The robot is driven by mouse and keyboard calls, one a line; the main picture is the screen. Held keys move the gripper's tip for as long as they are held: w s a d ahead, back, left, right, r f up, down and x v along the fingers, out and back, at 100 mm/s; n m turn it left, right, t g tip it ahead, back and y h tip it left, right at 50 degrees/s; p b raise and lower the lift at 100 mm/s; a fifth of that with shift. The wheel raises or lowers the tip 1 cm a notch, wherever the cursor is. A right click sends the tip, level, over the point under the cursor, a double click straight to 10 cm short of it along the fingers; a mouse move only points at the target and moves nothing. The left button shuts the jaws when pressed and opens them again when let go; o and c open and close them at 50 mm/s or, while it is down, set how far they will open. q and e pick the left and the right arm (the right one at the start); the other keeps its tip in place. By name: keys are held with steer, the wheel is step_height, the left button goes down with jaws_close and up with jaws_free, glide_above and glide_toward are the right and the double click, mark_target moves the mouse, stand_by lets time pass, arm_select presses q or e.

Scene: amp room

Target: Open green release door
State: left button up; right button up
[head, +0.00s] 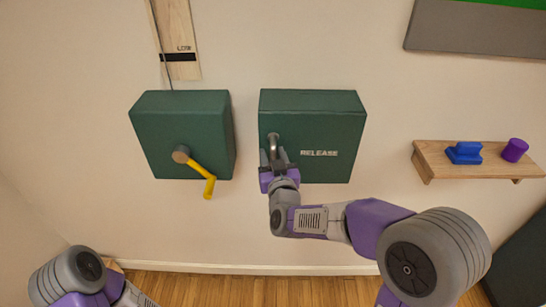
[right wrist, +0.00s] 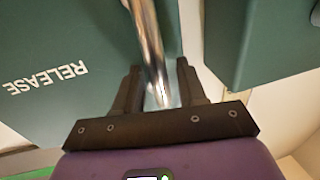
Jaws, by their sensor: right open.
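The green release door (head: 335,125) is the front of a dark green wall box, lettered RELEASE. It looks shut. Its metal bar handle (head: 273,141) stands upright near the left edge. My right gripper (head: 273,158) is at the lower part of this handle, its jaws open. In the right wrist view, the door (right wrist: 60,50) is at the left and the shiny handle (right wrist: 146,35) runs down between the two dark fingers (right wrist: 160,75), with gaps beside it. Only part of my left arm shows at the bottom left; its gripper is out of view.
A second green box (head: 150,130) with a yellow crank (head: 201,173) is left of the door, across a narrow gap. A wooden shelf (head: 470,160) at the right holds a blue object (head: 464,153) and a purple cylinder (head: 515,150). The wall below the boxes is bare.

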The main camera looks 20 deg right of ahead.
steer(key=shift+c, duration=0.3)
jaws_close()
steer(key=shift+s, duration=0.1)
